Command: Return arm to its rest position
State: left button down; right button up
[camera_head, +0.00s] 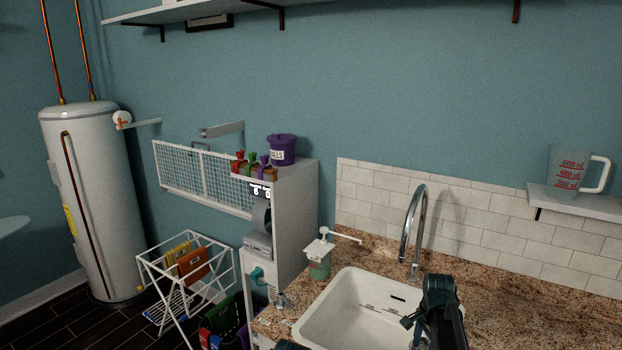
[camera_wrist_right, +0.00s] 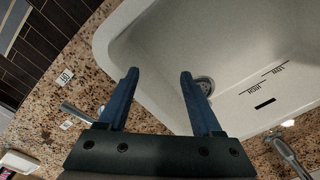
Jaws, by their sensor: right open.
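My right gripper (camera_wrist_right: 158,76) is open, its two blue fingers apart with nothing between them. In the right wrist view it hangs over the near edge of the white sink (camera_wrist_right: 225,35), whose drain shows beyond one fingertip. In the head view my right arm comes up from the bottom, and the gripper (camera_head: 408,322) is over the right part of the sink (camera_head: 345,285). A small dark teal piece shows at the bottom edge of the head view, too little to identify. My left gripper does not show.
A chrome faucet (camera_head: 413,225) rises behind the sink from the granite counter (camera_head: 520,310). A soap dispenser (camera_head: 319,258) stands left of the sink. A measuring jug (camera_head: 568,172) is on a right wall shelf. A drying rack (camera_head: 187,275) and white cabinet (camera_head: 295,220) stand left.

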jog(key=s+a+n, duration=1.4)
jog(key=s+n, duration=0.1)
jog(key=s, duration=0.1)
jog(key=s+a+f+n+h+b, duration=0.1)
jog(key=s+a+f+n+b, duration=0.2)
jog(key=a+f+b, duration=0.7)
jog(key=shift+s+a+n+g, duration=0.3)
jog(key=shift+s+a, duration=0.1)
jog(key=shift+s, duration=0.35)
